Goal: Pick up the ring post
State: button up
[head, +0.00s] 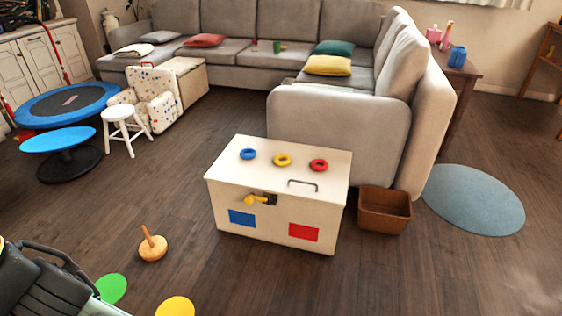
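The ring post (152,246) stands on the dark wood floor at the lower left in the head view. It has a round orange base and a thin wooden peg that leans slightly left, with no rings on it. Blue (248,154), yellow (282,160) and red (319,165) rings lie in a row on top of the cream chest (270,229), to the right of the post.
A brown bin (385,212) stands right of the chest. A dark ribbed object (32,285) fills the lower left corner. Flat green (112,288) and yellow (175,307) discs lie near the post. A white stool (123,129) stands farther back. Floor between post and chest is clear.

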aim_at(153, 248)
jog(key=u, duration=1.1)
